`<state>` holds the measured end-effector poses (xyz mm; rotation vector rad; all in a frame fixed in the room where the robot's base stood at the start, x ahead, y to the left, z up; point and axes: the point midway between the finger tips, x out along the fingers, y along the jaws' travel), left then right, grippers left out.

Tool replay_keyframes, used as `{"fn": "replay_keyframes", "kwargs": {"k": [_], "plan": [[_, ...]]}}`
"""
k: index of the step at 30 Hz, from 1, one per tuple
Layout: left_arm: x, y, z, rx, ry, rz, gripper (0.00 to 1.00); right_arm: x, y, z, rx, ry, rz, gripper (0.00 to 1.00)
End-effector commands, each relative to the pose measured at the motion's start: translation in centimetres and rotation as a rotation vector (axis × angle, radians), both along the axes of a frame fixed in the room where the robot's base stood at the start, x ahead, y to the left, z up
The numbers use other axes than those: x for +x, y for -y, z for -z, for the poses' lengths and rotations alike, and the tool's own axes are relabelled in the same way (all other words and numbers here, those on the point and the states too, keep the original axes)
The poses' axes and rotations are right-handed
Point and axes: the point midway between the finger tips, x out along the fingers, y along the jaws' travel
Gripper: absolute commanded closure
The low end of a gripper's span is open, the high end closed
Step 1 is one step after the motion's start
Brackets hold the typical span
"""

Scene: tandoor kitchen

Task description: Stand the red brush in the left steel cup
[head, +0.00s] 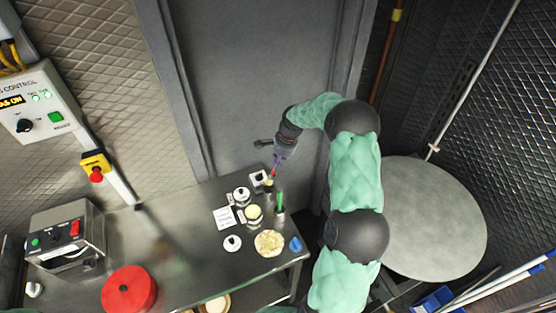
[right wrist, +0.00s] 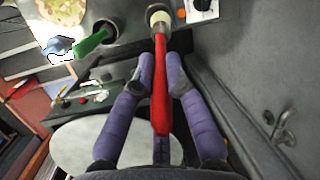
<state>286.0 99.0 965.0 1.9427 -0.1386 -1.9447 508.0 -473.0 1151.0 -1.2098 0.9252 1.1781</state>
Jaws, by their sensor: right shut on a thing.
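My right gripper (head: 279,160) is shut on the red brush (right wrist: 160,90), above the back right of the steel table (head: 185,235). The red handle runs between the two purple fingers, and its pale head points away from the wrist. In the head view the red brush (head: 274,171) hangs steeply downward over a small, partly hidden steel cup (head: 268,188). I cannot tell whether its head is inside that cup or just above it. A second steel cup (head: 280,214) holds a green brush (head: 280,199); this cup also shows in the right wrist view (right wrist: 112,38). My left gripper is out of view.
A pale food plate (head: 269,243), a yellow-topped pot (head: 254,212), white lidded pots (head: 241,195) and a blue item (head: 295,243) crowd the table's right end. A red round container (head: 129,290) stands front left. A grey door (head: 250,80) rises behind.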

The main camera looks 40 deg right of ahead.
Motion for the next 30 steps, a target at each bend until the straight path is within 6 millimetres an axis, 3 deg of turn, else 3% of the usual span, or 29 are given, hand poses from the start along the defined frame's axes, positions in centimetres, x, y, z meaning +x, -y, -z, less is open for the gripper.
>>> {"fn": "replay_keyframes", "kwargs": {"k": [30], "plan": [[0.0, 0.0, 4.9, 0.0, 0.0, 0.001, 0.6, 0.0, 0.0, 8.0, 0.0, -0.001, 0.0, 1.0]]}}
